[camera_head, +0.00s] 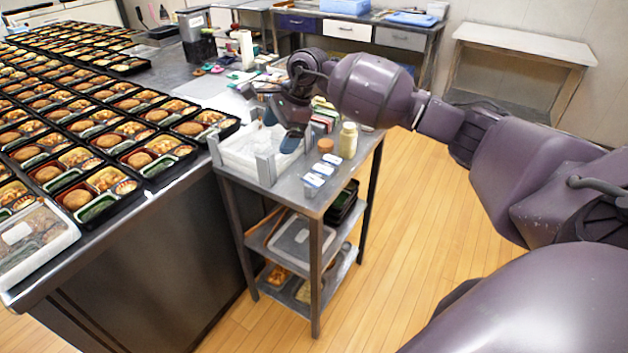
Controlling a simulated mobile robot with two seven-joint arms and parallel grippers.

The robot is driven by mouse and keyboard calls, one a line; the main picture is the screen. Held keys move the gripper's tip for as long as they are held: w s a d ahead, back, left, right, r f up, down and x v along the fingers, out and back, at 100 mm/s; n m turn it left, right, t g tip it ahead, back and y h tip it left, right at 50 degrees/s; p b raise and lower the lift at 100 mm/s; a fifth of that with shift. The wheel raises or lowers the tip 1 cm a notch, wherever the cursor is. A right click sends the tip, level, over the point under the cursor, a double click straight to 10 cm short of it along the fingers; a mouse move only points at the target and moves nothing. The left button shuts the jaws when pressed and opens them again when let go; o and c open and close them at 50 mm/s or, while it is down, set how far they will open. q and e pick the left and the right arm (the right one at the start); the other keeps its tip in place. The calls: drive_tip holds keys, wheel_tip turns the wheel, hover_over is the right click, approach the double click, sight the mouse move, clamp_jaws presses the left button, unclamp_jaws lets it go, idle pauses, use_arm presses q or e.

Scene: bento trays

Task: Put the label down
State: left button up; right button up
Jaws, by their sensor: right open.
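My left gripper is out of view.
A cream bottle (348,140) and a small orange-brown jar (326,146) stand on the cart right of my gripper. Rows of filled black bento trays (150,165) cover the counter at left. A drawer bench (345,29) stands at the back. The floor right of the cart is clear.

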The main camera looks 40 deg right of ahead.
sight(312, 181)
drive_tip(key=s+d+f+n+g+h, duration=0.3)
drive_tip(key=s+d+n+h, duration=0.1)
drive_tip(key=d, duration=0.2)
drive_tip(key=shift+f, duration=4.95)
drive_tip(key=shift+f, duration=0.25)
drive_tip(key=c, duration=1.1)
